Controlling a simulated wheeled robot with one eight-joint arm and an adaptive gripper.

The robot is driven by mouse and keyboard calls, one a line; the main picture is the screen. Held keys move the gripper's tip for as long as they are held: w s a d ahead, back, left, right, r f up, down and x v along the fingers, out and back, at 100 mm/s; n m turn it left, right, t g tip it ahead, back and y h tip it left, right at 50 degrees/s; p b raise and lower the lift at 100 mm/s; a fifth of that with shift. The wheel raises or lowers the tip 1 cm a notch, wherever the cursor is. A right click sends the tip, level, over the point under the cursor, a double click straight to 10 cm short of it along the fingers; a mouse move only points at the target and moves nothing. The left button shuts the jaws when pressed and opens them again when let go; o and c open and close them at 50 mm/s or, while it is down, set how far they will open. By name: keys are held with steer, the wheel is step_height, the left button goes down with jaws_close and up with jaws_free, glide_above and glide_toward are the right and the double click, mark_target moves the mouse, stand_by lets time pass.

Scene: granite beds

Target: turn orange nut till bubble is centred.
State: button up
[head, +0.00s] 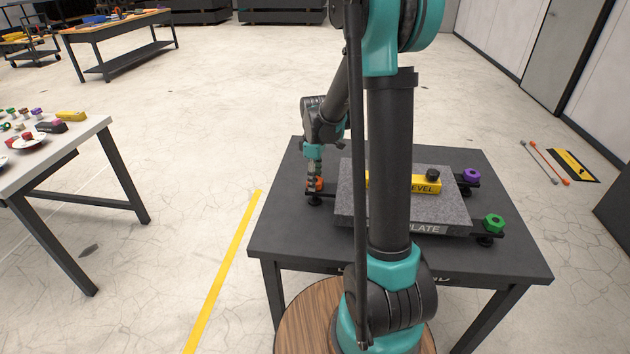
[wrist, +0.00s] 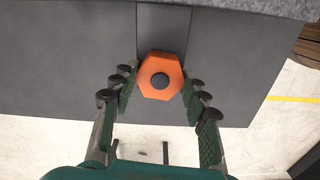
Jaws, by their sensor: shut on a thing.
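The orange nut (wrist: 147,88) is a hexagon with a dark round centre, and it sits between my gripper's two fingers in the wrist view. My gripper (wrist: 160,88) is shut on it from both sides. In the head view my gripper (head: 314,180) points down onto the orange nut (head: 318,185) at the left of the granite plate (head: 345,200). The yellow level (head: 427,187) lies on the plate, partly hidden behind my arm. Its bubble cannot be made out.
A purple nut (head: 471,175) and a green nut (head: 494,223) stand at the plate's right side. The dark table (head: 290,235) bears the plate. A side table (head: 85,145) with small parts stands at the left. Open floor lies between them.

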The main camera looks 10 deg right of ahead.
steer(key=shift+n, duration=0.6)
steer(key=o, duration=1.3)
steer(key=shift+r, duration=0.1)
steer(key=shift+r, duration=2.95)
